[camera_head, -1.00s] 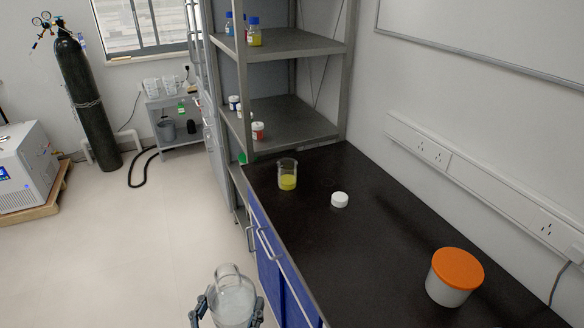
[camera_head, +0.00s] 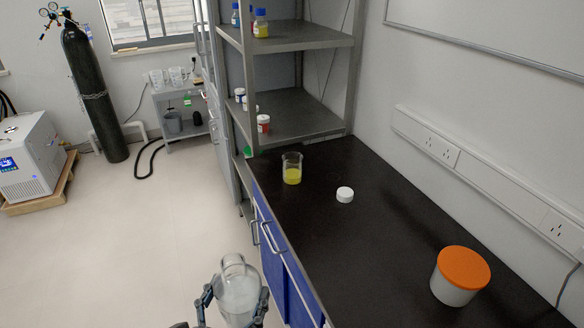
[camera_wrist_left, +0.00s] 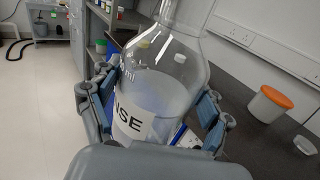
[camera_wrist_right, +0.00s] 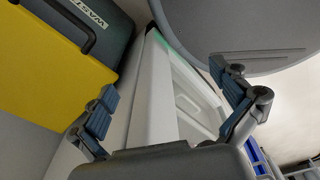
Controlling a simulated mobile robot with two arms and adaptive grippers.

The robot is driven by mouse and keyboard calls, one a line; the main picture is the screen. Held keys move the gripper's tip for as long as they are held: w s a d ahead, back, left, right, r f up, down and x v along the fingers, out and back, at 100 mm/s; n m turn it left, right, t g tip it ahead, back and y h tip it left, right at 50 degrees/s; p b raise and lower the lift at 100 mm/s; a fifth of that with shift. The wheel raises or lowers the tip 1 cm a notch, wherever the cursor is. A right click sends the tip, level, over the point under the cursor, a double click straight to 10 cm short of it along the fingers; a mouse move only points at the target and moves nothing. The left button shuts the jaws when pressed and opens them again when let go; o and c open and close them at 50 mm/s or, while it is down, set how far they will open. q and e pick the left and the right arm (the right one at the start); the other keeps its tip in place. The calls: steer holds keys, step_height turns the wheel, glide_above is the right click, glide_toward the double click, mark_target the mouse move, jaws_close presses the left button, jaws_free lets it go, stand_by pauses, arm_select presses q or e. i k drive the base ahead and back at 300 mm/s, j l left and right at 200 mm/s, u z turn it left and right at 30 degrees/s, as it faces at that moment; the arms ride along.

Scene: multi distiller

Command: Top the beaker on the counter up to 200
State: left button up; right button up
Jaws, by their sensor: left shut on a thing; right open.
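The beaker (camera_head: 292,170) stands upright on the dark counter (camera_head: 385,235) in the head view, near the shelf end, with yellow liquid in its lower part. My left gripper (camera_head: 234,300) is shut on a clear glass bottle (camera_head: 238,283), in front of the counter's left edge and well short of the beaker. In the left wrist view the bottle (camera_wrist_left: 160,85) is partly full of clear liquid, slightly tilted, with a label whose visible letters read "SE". My right gripper (camera_wrist_right: 170,105) is open and empty in the right wrist view; it does not show in the head view.
A white cap (camera_head: 345,194) and a white tub with an orange lid (camera_head: 464,270) stand on the counter. A metal shelf (camera_head: 290,115) with small bottles rises behind the beaker. A yellow and dark bin (camera_wrist_right: 65,60) is near my right gripper.

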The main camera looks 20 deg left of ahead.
mark_target(292, 169)
steer(key=k+z, duration=0.35)
steer(key=i+j+z, duration=0.15)
steer(key=j+z, duration=0.15)
steer(key=i+j+z, duration=0.15)
steer(key=j+z, duration=0.4)
steer(key=i+j+z, duration=0.1)
steer(key=j+z, duration=0.2)
steer(key=j, duration=0.2)
steer(key=i+j, duration=0.1)
steer(key=j, duration=0.65)
steer(key=i+j+z, duration=0.1)
steer(key=j, duration=0.65)
